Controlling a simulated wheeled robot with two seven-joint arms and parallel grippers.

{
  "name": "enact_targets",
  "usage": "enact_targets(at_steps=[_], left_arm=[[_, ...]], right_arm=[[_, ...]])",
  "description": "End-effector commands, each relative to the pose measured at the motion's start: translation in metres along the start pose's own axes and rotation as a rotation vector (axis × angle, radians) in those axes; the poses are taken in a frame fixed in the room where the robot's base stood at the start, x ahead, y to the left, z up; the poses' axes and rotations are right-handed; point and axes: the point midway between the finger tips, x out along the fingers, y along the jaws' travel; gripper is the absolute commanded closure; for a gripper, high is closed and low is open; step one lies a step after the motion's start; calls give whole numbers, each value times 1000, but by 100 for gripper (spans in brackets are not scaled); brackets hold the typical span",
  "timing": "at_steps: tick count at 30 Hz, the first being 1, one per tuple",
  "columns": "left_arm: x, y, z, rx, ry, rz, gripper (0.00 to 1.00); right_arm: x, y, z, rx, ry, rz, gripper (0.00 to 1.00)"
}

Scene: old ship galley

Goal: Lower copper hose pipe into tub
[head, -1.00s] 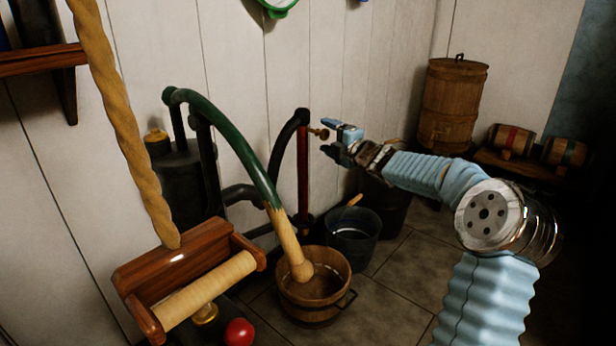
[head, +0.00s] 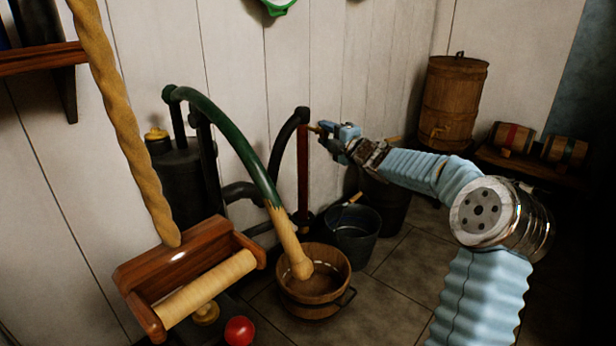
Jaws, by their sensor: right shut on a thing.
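The copper hose pipe (head: 303,172) stands upright against the wall, a reddish tube under a black hose (head: 283,138) that bends over at its top. A small brass handle (head: 315,127) juts from its upper end. My right gripper (head: 325,131) is shut on this brass handle. A wooden tub (head: 298,304) stands on the floor in front of the pipe; its inside partly shows. The pipe's lower end is beside the wooden pump handle (head: 288,240), behind the tub in the picture. My left gripper is out of view.
The pump's green lever (head: 232,138) arches over, its wooden end in front of the tub opening. A dark bucket (head: 355,240) stands right of the tub. A red ball (head: 239,330) and a wooden roller frame (head: 178,265) are at lower left. Floor at right is clear.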

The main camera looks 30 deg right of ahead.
Motion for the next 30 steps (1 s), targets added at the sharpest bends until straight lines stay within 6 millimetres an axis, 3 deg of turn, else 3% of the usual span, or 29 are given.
enact_targets(at_steps=[5,15,24,26,30], left_arm=[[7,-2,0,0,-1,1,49],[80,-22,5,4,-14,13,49],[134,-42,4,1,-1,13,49],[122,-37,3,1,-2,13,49],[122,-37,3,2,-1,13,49]], right_arm=[[0,-8,-1,0,2,1,86],[0,-90,-2,0,3,1,86],[1,-157,-2,1,4,0,86],[1,-161,-2,4,6,-3,86],[1,-194,-2,5,6,-3,86]])
